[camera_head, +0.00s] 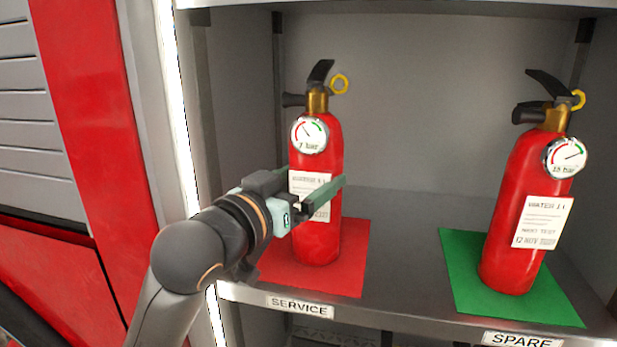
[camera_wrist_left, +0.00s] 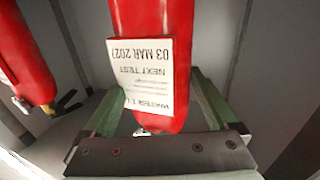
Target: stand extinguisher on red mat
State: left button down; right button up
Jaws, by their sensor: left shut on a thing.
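A red extinguisher (camera_head: 318,235) with a gauge reading 7 bar stands upright over the red mat (camera_head: 348,264) in the head view. My left gripper (camera_head: 325,190) is shut around its body at label height. In the left wrist view the same extinguisher (camera_wrist_left: 168,60) shows upside down between the green fingers, with its white label (camera_wrist_left: 145,75) facing the camera. Its base appears to be on the mat, but I cannot tell whether it touches. My right gripper is not in view.
A SERVICE label (camera_head: 299,306) and a SPARE label (camera_head: 522,340) are on the shelf edge. The shelf between the mats is clear. A side wall (camera_head: 202,110) is close on the left.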

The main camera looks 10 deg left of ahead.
pick_arm(q)
jog(key=shift+s+r, duration=0.15)
jog(key=shift+r, duration=0.3)
jog(key=shift+f, duration=0.15)
grip_release()
jog(key=shift+f, duration=0.35)
jog(key=shift+r, duration=0.15)
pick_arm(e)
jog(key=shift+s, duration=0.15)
